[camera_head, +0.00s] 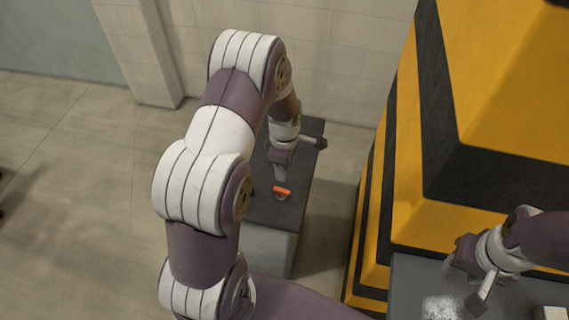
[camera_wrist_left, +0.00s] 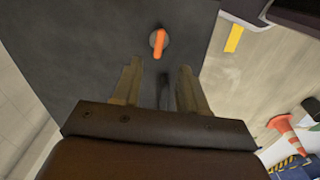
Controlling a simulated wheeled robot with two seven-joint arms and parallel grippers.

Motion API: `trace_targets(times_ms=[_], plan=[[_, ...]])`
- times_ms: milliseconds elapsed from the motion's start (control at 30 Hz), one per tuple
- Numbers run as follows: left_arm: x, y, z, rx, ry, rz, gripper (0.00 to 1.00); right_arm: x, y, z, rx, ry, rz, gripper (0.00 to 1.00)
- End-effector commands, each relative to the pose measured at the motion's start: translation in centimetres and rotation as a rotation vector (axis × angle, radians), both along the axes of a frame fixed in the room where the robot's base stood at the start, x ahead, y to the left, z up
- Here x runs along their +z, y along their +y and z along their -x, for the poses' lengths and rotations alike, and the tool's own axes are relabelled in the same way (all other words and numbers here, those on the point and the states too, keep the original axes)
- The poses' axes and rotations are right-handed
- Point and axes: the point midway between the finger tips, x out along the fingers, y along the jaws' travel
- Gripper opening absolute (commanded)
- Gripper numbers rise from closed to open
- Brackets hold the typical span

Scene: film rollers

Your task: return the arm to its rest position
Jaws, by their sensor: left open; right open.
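My left gripper (camera_head: 280,172) hangs over the dark top of a box-like stand (camera_head: 263,208). An orange handle (camera_head: 281,190) on a small round grey base is on that top, very near the gripper in the head view. In the left wrist view the orange handle (camera_wrist_left: 160,43) lies beyond the two open fingertips (camera_wrist_left: 158,72), apart from them, with nothing between the fingers. My right gripper (camera_head: 469,279) is open and empty at the lower right, over a grey surface.
A large yellow and black block (camera_head: 405,170) rises to the right of the stand. The grey surface (camera_head: 412,276) has a white speckled patch (camera_head: 440,307). In the left wrist view, an orange-and-white cone (camera_wrist_left: 288,132) stands on the floor. Open floor (camera_head: 75,210) lies left.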

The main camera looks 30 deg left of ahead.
Motion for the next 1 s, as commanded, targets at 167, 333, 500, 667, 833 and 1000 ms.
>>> trace_targets(times_ms=[167, 333, 500, 667, 833, 1000], plan=[[1.8, 0.0, 0.0, 0.0, 0.001, 0.0, 0.43, -0.2, 0.0, 0.0, 0.0, 0.0, 0.0, 0.43], [2.0, 0.0, 0.0, 0.0, 0.001, 0.0, 0.43, -0.2, 0.0, 0.0, 0.0, 0.0, 0.0, 0.43], [2.0, 0.0, 0.0, 0.0, 0.001, 0.0, 0.43, -0.2, 0.0, 0.0, 0.0, 0.0, 0.0, 0.43], [1.9, 0.0, 0.0, -0.004, 0.001, 0.0, 0.43, -0.2, 0.0, 0.0, 0.0, 0.0, 0.0, 0.43], [1.4, -0.3, 1.5, -0.349, 0.024, 0.008, 0.43, -0.2, 0.0, 0.0, 0.0, 0.0, 0.0, 0.43], [6.0, -3.0, 7.8, -1.167, 0.026, 0.02, 0.43, -0.1, 0.0, 0.0, 0.0, 0.0, 0.0, 0.43]])
